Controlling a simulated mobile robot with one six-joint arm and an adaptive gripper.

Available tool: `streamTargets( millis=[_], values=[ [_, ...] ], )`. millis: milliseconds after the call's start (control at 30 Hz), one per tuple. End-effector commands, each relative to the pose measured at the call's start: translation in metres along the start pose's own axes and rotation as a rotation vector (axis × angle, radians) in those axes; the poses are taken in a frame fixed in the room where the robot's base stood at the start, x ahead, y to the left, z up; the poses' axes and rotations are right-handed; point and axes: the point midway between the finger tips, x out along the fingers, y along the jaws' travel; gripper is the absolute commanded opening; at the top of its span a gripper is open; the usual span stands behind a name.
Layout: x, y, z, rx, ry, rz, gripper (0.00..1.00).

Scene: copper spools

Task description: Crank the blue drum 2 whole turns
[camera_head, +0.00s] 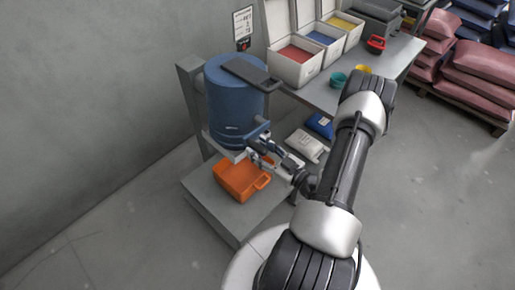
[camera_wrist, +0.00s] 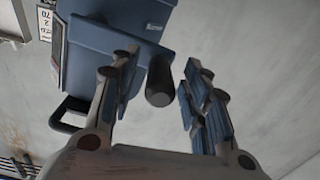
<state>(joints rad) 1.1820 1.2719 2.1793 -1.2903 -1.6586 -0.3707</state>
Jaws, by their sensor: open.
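The blue drum (camera_head: 232,105) is held upright in a grey frame by the wall, with a dark flat piece (camera_head: 250,73) across its top. My gripper (camera_head: 258,155) is at the drum's lower front right. In the wrist view, my gripper (camera_wrist: 160,76) is open, with one finger on each side of a black cylindrical crank grip (camera_wrist: 160,88). Gaps show between the grip and both fingers. Part of the blue drum (camera_wrist: 100,38) fills the top behind the grip. In the head view the crank is small and partly hidden by my gripper.
An orange bin (camera_head: 237,181) sits on the grey base below the drum. White and blue bags (camera_head: 306,146) lie to its right. A grey table (camera_head: 320,95) behind holds open boxes with coloured contents (camera_head: 297,54) and small cups. Red sacks (camera_head: 487,75) are stacked at far right.

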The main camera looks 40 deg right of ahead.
Motion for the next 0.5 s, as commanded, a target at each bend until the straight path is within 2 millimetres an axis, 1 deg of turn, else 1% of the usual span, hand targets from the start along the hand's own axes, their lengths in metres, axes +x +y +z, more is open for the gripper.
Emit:
streamTargets(
  millis=[33,133,433,500],
  values=[
    [0.0053,-0.0007,0.0,-0.001,0.001,-0.003,0.43],
    [0.0107,-0.0006,-0.0003,-0.001,0.002,-0.002,0.43],
    [0.0123,-0.0001,-0.0004,0.0,0.001,0.001,0.43],
    [0.0123,-0.0001,-0.0004,0.0,0.001,0.001,0.39]
  ],
)
